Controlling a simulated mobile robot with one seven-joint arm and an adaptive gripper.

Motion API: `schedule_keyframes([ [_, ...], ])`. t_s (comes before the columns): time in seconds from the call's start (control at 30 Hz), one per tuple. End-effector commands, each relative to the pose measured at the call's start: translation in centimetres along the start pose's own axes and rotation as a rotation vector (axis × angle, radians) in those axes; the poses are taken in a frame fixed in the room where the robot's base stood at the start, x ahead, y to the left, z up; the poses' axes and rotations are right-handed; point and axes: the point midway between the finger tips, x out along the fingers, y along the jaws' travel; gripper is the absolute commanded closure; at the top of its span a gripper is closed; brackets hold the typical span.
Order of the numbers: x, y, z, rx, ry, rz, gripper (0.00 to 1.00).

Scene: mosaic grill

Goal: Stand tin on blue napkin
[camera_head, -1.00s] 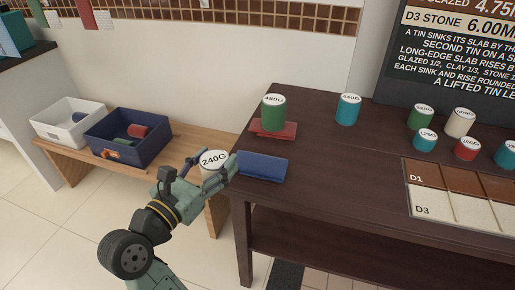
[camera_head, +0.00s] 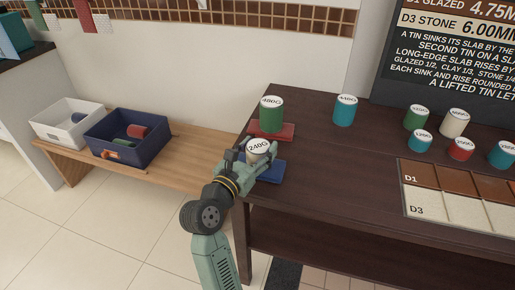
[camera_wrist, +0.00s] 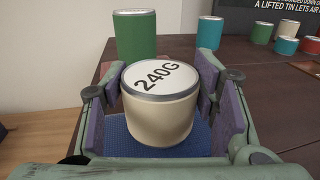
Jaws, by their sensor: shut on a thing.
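A cream tin with a white lid marked 240G (camera_head: 258,147) is held upright between the fingers of my gripper (camera_head: 258,158). In the wrist view the tin (camera_wrist: 160,115) has a finger on each side, and my gripper (camera_wrist: 164,105) is shut on it. The tin is over the blue napkin (camera_head: 272,174), which lies at the near left corner of the dark table. The napkin (camera_wrist: 118,132) shows beneath and around the tin in the wrist view. I cannot tell whether the tin's base touches it.
A green tin (camera_head: 271,114) stands on a red napkin (camera_head: 286,132) just behind. A teal tin (camera_head: 345,110) and several other tins stand further right. A low wooden bench (camera_head: 190,150) at left holds a white bin (camera_head: 60,130) and a navy bin (camera_head: 120,152).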

Motion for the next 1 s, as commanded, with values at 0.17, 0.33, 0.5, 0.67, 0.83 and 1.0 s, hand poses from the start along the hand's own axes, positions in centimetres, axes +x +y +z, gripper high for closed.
schedule_keyframes([
  [0.17,-0.03,0.01,-0.11,0.003,-0.005,0.001,0.82],
  [0.33,-0.04,0.01,-0.38,0.002,-0.003,0.001,0.82],
  [0.5,-0.03,0.02,-0.47,0.002,-0.002,0.001,0.38],
  [0.67,-0.03,0.02,-0.46,0.001,-0.002,0.001,0.27],
  [0.83,-0.04,0.02,-0.46,0.001,-0.002,0.001,0.26],
  [1.0,-0.03,0.02,-0.21,0.002,-0.003,0.001,0.26],
])
